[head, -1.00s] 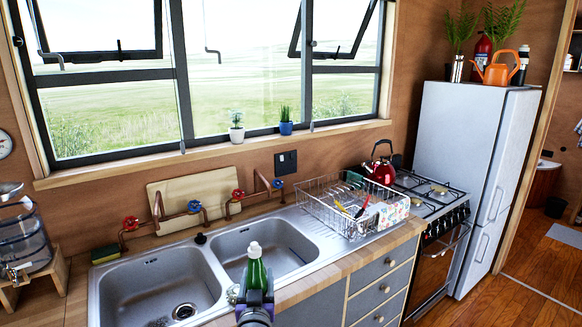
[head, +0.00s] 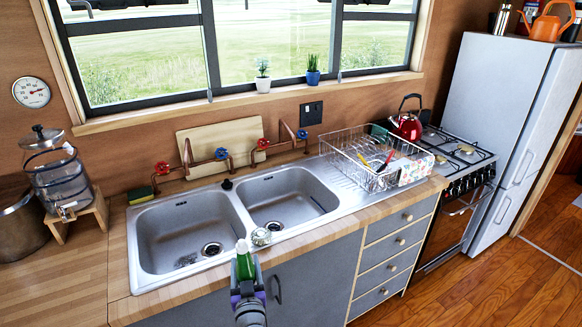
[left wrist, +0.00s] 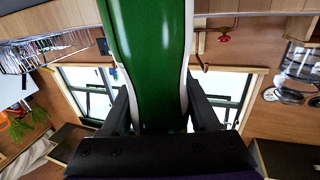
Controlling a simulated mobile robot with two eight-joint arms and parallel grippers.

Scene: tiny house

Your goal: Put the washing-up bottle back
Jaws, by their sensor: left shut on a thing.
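The washing-up bottle (head: 244,262) is green with a white cap. My left gripper (head: 246,278) is shut around it and holds it upright in front of the counter's front edge, by the double sink (head: 235,215). The left wrist view shows the green bottle (left wrist: 147,50) large between the two dark fingers (left wrist: 160,115). The gripper hides the bottle's lower part in the head view. My right gripper is not in view.
A sponge (head: 140,195) lies at the back left corner. Taps (head: 221,153) and a wooden board (head: 232,133) are behind the sink. A dish rack (head: 350,150) stands to the right. The wooden counter (head: 70,262) at left is mostly clear.

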